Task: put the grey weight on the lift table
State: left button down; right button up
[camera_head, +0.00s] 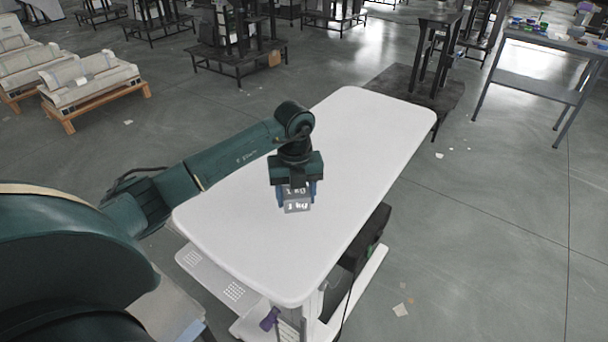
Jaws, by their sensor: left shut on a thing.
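The grey weight (297,207), a small block with white lettering, is between the fingers of my left gripper (297,194). The gripper points down and is shut on the weight over the middle of the white lift table (350,130). I cannot tell whether the weight touches the table top or is held just above it. The gripper hides the weight's upper part. My right gripper is not in view.
The white table top is otherwise bare. A grey workbench (540,88) with small coloured items stands at the right. Wooden pallets with wrapped loads (92,80) stand at the back left. Dark stands fill the back. The floor at the right is mostly clear.

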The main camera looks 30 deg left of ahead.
aim_at(296, 191)
pick_arm(q)
jog(key=shift+f, duration=2.7)
jog(key=shift+w, duration=0.1)
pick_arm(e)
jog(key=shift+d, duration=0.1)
pick_arm(q)
jog(key=shift+f, duration=0.15)
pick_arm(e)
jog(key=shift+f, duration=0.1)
pick_arm(q)
jog(key=c, duration=0.5)
grip_release()
jog(key=shift+f, duration=0.1)
notch_tip(296, 191, up, 11)
jog(key=shift+r+b, duration=0.15)
jog(key=shift+b, duration=0.2)
jog(key=shift+r, duration=0.5)
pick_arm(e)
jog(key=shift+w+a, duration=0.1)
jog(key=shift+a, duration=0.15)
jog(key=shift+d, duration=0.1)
